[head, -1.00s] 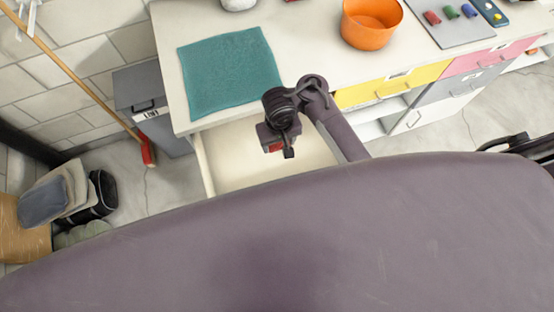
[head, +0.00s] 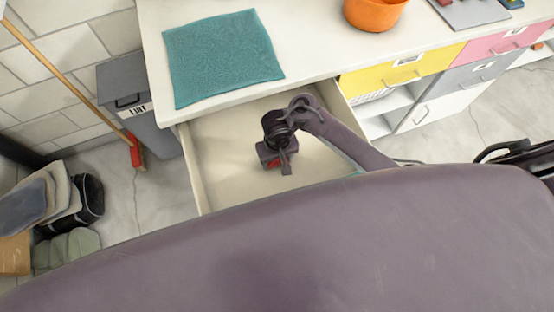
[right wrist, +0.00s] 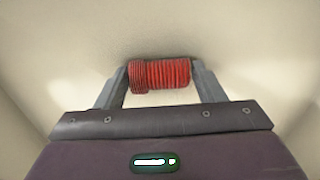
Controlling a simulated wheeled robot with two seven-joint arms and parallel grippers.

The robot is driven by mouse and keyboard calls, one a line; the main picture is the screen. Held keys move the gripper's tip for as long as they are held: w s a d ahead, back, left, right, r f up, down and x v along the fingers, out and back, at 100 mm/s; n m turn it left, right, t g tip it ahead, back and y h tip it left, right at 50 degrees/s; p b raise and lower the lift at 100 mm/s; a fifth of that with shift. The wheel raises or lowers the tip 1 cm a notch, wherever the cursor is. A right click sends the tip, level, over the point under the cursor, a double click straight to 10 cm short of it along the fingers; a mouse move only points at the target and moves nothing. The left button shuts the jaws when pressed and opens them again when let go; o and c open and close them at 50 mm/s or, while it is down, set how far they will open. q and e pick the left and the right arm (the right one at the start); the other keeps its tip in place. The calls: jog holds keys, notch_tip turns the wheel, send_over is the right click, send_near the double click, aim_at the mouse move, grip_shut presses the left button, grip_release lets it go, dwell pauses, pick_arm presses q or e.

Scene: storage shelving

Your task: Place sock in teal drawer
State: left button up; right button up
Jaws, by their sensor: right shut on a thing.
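A red ribbed rolled sock (right wrist: 160,74) sits between the fingers of my right gripper (right wrist: 160,77) in the right wrist view. In the head view the right gripper (head: 283,160) points down within the outline of the open drawer (head: 215,150), and a bit of the red sock (head: 284,164) shows. The drawer's cream inside looks empty apart from the gripper and sock. A sliver of teal shows at its front edge (head: 356,175); my body hides most of the front. I cannot tell whether the sock touches the drawer floor. My left gripper is out of view.
A teal cloth (head: 222,58) lies on the white countertop (head: 300,50) above the drawer. An orange pot (head: 375,12) stands farther right. Yellow (head: 400,75) and pink (head: 500,42) drawers are shut. A grey bin (head: 140,95) and a broom (head: 134,152) stand left.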

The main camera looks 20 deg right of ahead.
jog(key=shift+f, duration=0.1)
jog(key=o, duration=0.9)
jog(key=shift+o, duration=0.2)
notch_tip(320, 180, up, 12)
jog(key=p, duration=0.8)
